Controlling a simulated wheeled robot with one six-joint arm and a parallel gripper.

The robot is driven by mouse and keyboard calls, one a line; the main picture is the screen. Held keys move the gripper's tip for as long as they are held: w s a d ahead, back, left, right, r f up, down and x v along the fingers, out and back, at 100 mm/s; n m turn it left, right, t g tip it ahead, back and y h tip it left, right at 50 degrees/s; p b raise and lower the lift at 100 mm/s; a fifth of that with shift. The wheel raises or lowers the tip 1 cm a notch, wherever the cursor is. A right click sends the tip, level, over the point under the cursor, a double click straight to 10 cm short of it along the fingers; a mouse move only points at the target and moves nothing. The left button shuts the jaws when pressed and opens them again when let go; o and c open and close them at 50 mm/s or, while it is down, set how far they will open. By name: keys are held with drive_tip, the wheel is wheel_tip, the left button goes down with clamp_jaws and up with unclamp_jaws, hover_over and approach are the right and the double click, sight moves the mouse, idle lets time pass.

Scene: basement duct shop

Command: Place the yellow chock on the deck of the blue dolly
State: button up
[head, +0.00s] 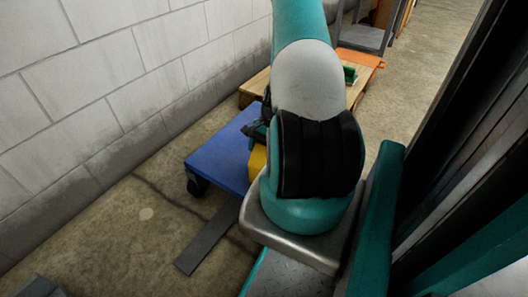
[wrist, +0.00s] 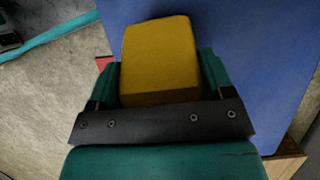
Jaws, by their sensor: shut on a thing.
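The yellow chock (wrist: 158,55) is a block held between the two green fingers of my gripper (wrist: 158,75) in the wrist view. My gripper is shut on it. The blue deck of the dolly (wrist: 255,60) fills the background behind and to the right of the chock. In the head view the chock (head: 257,163) shows only in part, at the right side of the blue dolly (head: 215,160). My arm hides the rest of it and much of the deck's right side. I cannot tell whether the chock touches the deck or hangs just above it.
A wooden pallet (head: 254,86) stands beyond the dolly, with a green object (head: 350,74) and an orange piece (head: 361,59) near it. A block wall (head: 110,80) runs along the left. A flat grey strip (head: 207,242) lies on the floor before the dolly.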

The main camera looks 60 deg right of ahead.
drive_tip(key=o, duration=1.5)
drive_tip(key=shift+c, duration=0.2)
drive_tip(key=w+p+v, duration=0.1)
drive_tip(key=p+v, duration=0.5)
drive_tip(key=v, duration=0.6)
drive_tip(key=w+a+r+n+h, duration=0.1)
drive_tip(key=w+a+r+n, duration=0.5)
drive_tip(key=a+r, duration=0.45)
drive_tip(key=w+a+r+n, duration=0.6)
drive_tip(key=a+r, duration=0.2)
drive_tip(key=a, duration=0.5)
drive_tip(key=s+a+r+n, duration=0.5)
drive_tip(key=s+a+n, duration=0.2)
drive_tip(key=a, duration=0.4)
drive_tip(key=s+a+r+n, duration=0.5)
drive_tip(key=s+a+n, duration=0.2)
drive_tip(key=a, duration=0.4)
drive_tip(key=shift+s+g+y, duration=0.3)
drive_tip(key=shift+s+y, duration=0.1)
drive_tip(key=shift+s, duration=0.4)
